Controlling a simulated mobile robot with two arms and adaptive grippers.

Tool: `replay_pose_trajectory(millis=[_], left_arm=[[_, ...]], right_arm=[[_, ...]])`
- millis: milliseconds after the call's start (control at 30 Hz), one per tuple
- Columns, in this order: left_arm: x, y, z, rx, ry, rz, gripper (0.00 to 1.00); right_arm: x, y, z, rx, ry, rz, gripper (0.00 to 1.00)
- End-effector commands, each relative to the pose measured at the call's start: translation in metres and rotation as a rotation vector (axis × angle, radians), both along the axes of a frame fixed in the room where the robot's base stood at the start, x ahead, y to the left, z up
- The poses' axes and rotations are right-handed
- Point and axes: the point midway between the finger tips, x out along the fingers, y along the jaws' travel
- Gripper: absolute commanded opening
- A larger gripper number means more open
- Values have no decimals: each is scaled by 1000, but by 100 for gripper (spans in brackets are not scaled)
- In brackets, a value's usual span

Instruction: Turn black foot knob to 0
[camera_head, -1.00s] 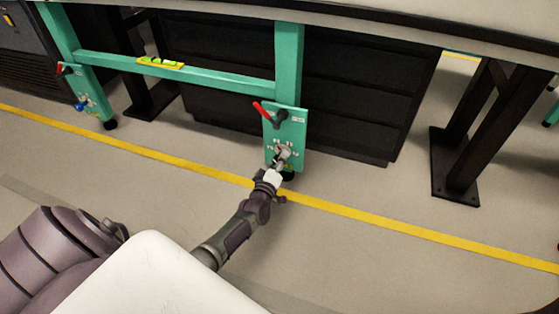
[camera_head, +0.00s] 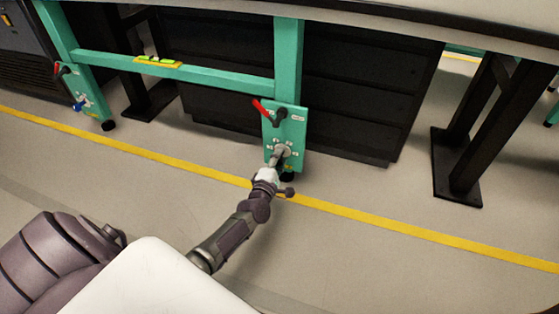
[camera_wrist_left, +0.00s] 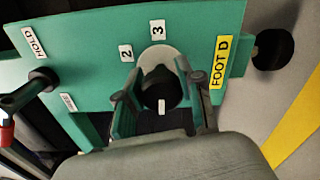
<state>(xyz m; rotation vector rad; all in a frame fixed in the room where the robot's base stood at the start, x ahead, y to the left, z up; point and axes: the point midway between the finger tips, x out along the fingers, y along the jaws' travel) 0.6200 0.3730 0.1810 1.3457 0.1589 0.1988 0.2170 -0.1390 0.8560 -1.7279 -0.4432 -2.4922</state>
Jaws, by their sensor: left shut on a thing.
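The black foot knob (camera_wrist_left: 158,75) sits on a pale round dial on a green plate (camera_wrist_left: 90,70) in the left wrist view. A white mark shows on the knob's near side. Labels 2 and 3 are beside the dial and a yellow FOOT D label (camera_wrist_left: 222,60) is to the right; no 0 label is visible. My left gripper (camera_wrist_left: 162,98) is shut on the knob, a finger on each side. In the head view my left gripper (camera_head: 276,161) is at the lower part of the plate and covers the knob. My right gripper is not in view.
A red-handled lever (camera_head: 264,110) is above the knob on the same plate. A second green leg plate with a blue knob (camera_head: 80,105) stands at the left. A spirit level (camera_head: 160,62) lies on the green crossbar. The floor in front is clear, with a yellow line.

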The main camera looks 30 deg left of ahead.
Motion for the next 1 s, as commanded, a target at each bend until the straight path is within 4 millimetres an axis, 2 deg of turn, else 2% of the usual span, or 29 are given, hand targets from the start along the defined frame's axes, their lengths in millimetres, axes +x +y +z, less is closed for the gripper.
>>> replay_pose_trajectory(millis=[667, 700, 833, 1000], left_arm=[[0, 1, -1, -60, -13, 2, 2], [0, 1, -1, -60, -13, 2, 42], [0, 0, 0, -59, -13, 1, 63], [0, 0, 0, -58, -13, 1, 63]], right_arm=[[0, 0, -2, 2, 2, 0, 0], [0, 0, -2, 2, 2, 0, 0], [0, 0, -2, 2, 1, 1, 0], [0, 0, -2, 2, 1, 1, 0]])
